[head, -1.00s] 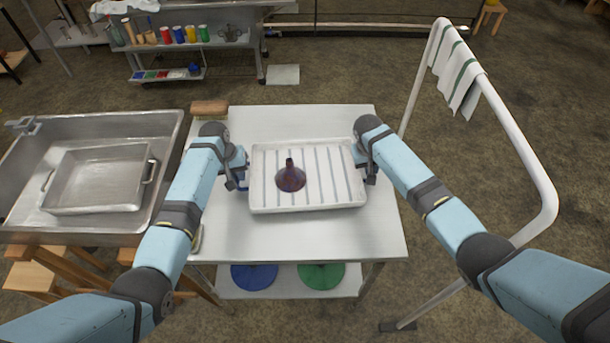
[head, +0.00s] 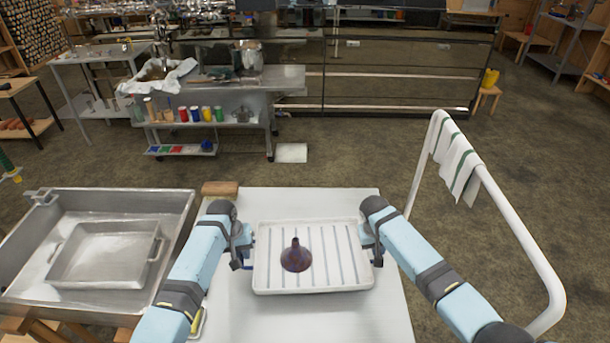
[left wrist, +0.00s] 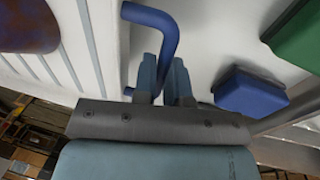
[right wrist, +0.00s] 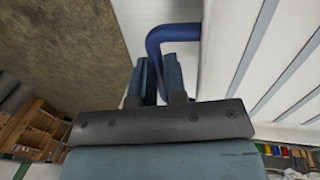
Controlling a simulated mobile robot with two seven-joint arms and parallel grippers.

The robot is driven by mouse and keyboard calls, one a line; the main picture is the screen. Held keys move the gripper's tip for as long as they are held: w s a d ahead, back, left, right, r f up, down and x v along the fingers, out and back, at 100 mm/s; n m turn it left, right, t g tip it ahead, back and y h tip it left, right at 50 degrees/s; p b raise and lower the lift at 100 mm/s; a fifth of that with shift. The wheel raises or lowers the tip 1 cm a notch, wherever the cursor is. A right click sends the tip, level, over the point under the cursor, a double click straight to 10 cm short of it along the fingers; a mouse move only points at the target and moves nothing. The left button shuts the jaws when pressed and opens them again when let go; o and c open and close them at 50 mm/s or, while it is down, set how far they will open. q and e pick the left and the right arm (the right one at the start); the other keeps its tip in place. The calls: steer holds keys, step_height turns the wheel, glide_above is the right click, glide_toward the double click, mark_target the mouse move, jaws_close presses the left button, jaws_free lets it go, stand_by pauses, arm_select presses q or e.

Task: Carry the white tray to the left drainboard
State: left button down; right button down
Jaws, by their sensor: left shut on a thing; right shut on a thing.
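The white tray (head: 330,286) with grey stripes is over the white table (head: 385,318) in the head view; I cannot tell whether it touches the top. A dark brown-purple funnel-shaped thing (head: 296,257) sits on it, left of its middle. My left gripper (head: 240,250) is shut on the tray's blue left handle (left wrist: 152,20). My right gripper (head: 374,247) is at the tray's right end, shut on the blue right handle (right wrist: 172,34). The left drainboard cannot be told for sure; a steel sink unit (head: 180,210) stands left of the table.
A steel pan (head: 105,256) lies in the sink unit. A wooden block or brush (head: 220,188) is at the table's back left corner. A white rail (head: 500,215) with a striped towel (head: 457,165) stands at the right. A blue block (left wrist: 250,92) lies near my left gripper.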

arm_select(q)
steer(key=shift+r, duration=0.15)
arm_select(e)
steer(key=shift+r, duration=0.1)
